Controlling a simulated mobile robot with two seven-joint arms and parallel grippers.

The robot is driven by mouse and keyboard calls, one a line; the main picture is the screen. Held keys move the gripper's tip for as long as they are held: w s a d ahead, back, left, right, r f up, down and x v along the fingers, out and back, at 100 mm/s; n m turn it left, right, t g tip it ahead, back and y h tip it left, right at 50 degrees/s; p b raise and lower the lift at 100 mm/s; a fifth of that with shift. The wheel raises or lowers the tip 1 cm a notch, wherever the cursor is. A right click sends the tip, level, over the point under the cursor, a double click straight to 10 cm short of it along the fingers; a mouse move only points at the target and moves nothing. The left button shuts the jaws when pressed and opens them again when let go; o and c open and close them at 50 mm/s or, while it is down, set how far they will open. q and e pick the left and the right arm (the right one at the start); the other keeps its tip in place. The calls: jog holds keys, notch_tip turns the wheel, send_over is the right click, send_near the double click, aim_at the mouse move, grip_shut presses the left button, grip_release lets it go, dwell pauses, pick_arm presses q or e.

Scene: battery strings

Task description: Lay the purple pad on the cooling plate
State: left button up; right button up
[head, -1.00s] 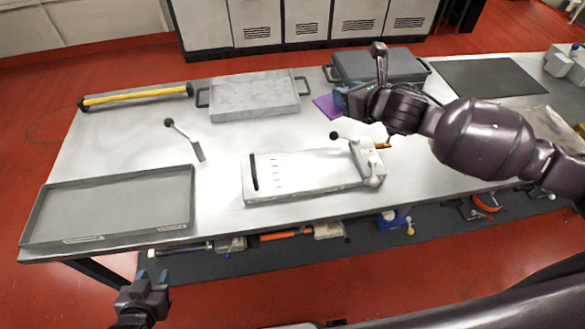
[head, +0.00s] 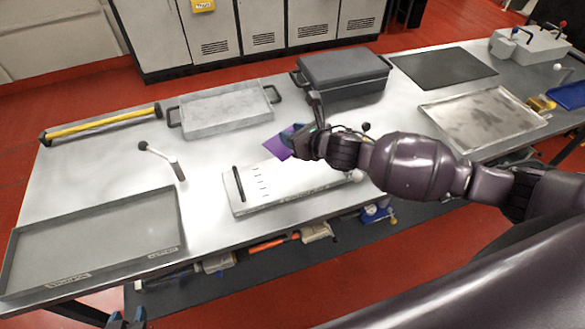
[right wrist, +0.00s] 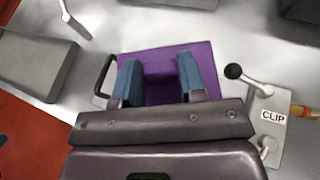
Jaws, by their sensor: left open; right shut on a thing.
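The purple pad (head: 280,146) is a thin square sheet. My right gripper (head: 291,139) is shut on it and holds it over the back edge of the white fixture (head: 243,207). In the right wrist view the pad (right wrist: 207,58) spreads beyond the blue fingers of the right gripper (right wrist: 160,78). The white fixture has a black bar at its left end and row marks; my arm hides part of its right end. I cannot tell for sure which flat piece is the cooling plate. My left gripper (head: 126,319) is open, low at the bottom edge, and partly cut off.
A grey handled tray (head: 226,113) and a dark handled case (head: 345,72) stand behind. A large grey tray (head: 85,252) is at front left, with a lever tool (head: 171,158) beside it. A black mat (head: 442,68) and metal tray (head: 484,120) lie right. A ball-knob clamp (right wrist: 236,73) is close to the pad.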

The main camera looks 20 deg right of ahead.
aim_at(293, 177)
notch_tip(293, 177, down, 13)
jog(key=shift+b, duration=0.7)
jog(key=shift+f, duration=0.15)
jog(key=o, duration=0.9)
jog(key=shift+o, duration=0.2)
